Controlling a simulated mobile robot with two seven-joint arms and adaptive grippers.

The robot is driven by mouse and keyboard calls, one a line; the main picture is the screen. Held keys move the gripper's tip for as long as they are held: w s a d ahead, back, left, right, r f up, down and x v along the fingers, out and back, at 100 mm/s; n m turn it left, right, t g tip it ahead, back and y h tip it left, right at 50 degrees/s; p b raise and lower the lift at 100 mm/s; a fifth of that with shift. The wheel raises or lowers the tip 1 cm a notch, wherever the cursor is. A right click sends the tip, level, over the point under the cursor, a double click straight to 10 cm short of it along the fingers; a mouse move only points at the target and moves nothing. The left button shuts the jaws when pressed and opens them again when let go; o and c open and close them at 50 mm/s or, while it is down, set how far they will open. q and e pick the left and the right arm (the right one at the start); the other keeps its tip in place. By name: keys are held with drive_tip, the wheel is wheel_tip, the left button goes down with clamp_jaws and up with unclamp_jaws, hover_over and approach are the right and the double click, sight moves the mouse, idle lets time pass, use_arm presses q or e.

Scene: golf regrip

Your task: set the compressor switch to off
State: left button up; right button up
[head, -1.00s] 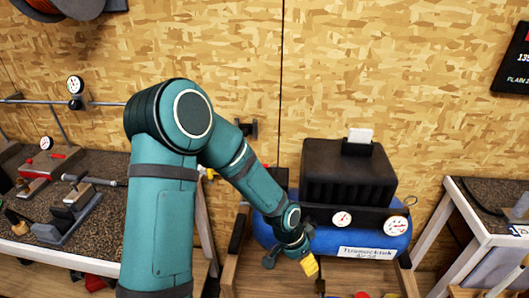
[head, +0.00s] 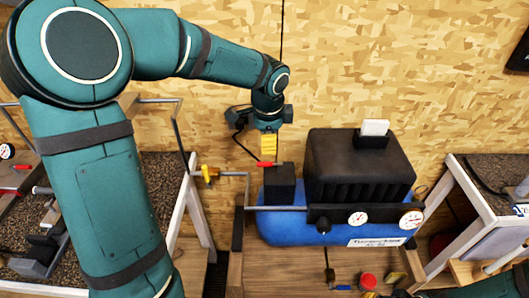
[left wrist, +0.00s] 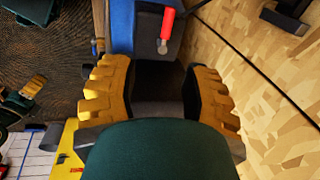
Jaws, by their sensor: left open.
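The compressor is a blue tank (head: 290,232) under a black ribbed cover (head: 358,165). A black switch box (head: 280,184) stands at its left end, with a red-tipped lever (head: 266,164) on top. The left wrist view shows the red lever (left wrist: 167,24) upright on the dark box, beyond the fingertips. My left gripper (head: 268,146) points down just above the lever; its yellow fingers (left wrist: 158,92) are spread and empty. A gripper with yellow fingers, seemingly my right one (left wrist: 28,92), shows at the left edge of the left wrist view; its jaw gap is unclear.
Two gauges (head: 358,217) (head: 411,219) sit on the compressor's front panel. A yellow-handled valve (head: 208,173) is on the pipe to the left. Benches stand at both sides, and the chipboard wall (head: 400,60) is close behind. A red cap (head: 369,281) lies in front.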

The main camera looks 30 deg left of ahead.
sight(266, 163)
use_arm(q)
drive_tip(key=f, duration=0.4)
drive_tip(key=w+a+f, duration=0.1)
drive_tip(key=f, duration=0.3)
drive_tip(key=w+a+f+b, duration=0.1)
drive_tip(key=f, duration=0.3)
drive_tip(key=shift+w+a+f, duration=0.15)
drive_tip(key=shift+w+f, duration=0.05)
drive_tip(key=shift+w, duration=0.05)
clamp_jaws()
drive_tip(key=shift+s, duration=0.1)
